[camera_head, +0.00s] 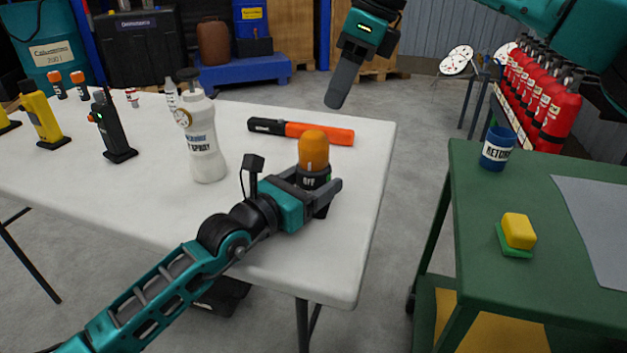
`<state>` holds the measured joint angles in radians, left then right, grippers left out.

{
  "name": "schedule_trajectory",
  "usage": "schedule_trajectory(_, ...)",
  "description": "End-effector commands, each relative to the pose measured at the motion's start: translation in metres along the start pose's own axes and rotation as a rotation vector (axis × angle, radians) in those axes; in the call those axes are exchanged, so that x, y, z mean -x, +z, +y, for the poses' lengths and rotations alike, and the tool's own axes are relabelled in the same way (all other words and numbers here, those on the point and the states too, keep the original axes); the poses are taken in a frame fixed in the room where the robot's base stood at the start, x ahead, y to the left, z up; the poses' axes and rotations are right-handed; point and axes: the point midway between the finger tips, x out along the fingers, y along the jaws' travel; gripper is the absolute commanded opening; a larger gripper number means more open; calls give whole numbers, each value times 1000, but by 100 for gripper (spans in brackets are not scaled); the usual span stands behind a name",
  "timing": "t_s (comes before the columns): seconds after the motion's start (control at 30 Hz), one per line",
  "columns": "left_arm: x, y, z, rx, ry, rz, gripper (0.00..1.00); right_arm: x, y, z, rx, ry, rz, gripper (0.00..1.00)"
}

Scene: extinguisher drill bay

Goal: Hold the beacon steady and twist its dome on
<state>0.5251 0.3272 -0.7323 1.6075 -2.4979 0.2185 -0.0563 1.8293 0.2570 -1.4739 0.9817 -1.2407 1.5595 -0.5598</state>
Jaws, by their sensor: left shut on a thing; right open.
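The beacon stands upright near the right edge of the white table. Its orange dome (313,150) sits on top of its black base (314,178), which carries a white OFF label; I cannot tell whether the dome is locked. My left gripper (324,196) is shut on the beacon's base, and its fingers hide the lower part. My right gripper (337,98) is open and empty, above and beyond the beacon, apart from it. One finger of it shows clearly.
On the white table (260,235) are an orange-and-black flashlight (300,131) behind the beacon, a white spray bottle (204,145) and a black handheld device (112,128). A green cart (470,185) at right holds a blue cup (497,150) and a yellow-green block (518,232). Red extinguishers stand behind.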

Motion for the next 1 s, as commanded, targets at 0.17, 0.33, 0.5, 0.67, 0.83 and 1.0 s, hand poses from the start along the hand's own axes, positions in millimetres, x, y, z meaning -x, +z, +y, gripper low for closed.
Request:
schedule_trajectory(0.17,0,0,0,0,0,1,35,0,0,0,0,0,0,43)
schedule_trajectory(0.33,0,0,0,0,0,1,22,0,0,0,0,0,0,45)
schedule_trajectory(0.5,0,0,0,-1,0,1,22,-15,8,6,-19,32,-56,62)
schedule_trajectory(0.67,0,0,0,-1,0,1,22,-52,36,30,-117,148,-259,77)
schedule_trajectory(0.83,0,0,0,-1,0,1,22,-78,73,67,-339,361,-551,81)
schedule_trajectory(1.0,0,0,0,-1,0,1,22,-76,97,92,-632,609,-806,81)
